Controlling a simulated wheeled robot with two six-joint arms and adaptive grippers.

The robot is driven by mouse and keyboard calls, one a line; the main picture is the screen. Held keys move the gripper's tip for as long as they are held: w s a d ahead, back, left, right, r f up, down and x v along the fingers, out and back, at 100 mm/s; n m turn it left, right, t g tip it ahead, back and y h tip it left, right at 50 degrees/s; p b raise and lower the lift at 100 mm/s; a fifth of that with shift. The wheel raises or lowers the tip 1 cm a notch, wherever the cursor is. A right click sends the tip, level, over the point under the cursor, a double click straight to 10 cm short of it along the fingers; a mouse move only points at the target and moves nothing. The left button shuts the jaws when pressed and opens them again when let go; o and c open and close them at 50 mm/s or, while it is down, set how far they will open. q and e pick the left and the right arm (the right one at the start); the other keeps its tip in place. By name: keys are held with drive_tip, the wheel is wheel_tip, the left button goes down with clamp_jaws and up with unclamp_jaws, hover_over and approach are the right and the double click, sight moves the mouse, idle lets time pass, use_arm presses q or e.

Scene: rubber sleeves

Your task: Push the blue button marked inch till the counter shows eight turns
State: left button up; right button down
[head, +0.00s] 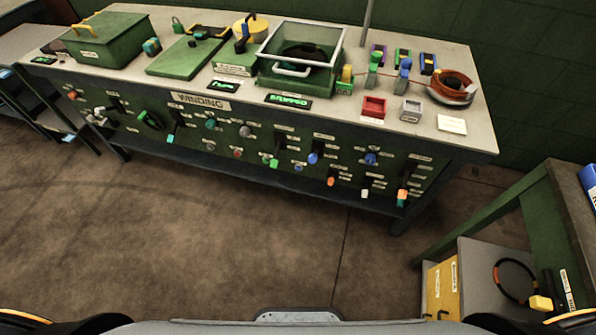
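A long bench (350,150) has a green front panel with a plate reading WINDING (200,101) and many knobs, levers and buttons. Blue controls on it include a small round blue button (298,168), a blue knob (313,158) and another blue knob (371,159). Their labels are too small to read, so I cannot tell which is marked inch. Neither gripper is in view.
On the bench top are a green box (108,40), a clear-walled guard (300,52), a red tray (374,107) and a copper-coloured coil (453,87). A yellow cabinet (441,290) and green-framed table stand at the right. The brown floor before the bench is clear.

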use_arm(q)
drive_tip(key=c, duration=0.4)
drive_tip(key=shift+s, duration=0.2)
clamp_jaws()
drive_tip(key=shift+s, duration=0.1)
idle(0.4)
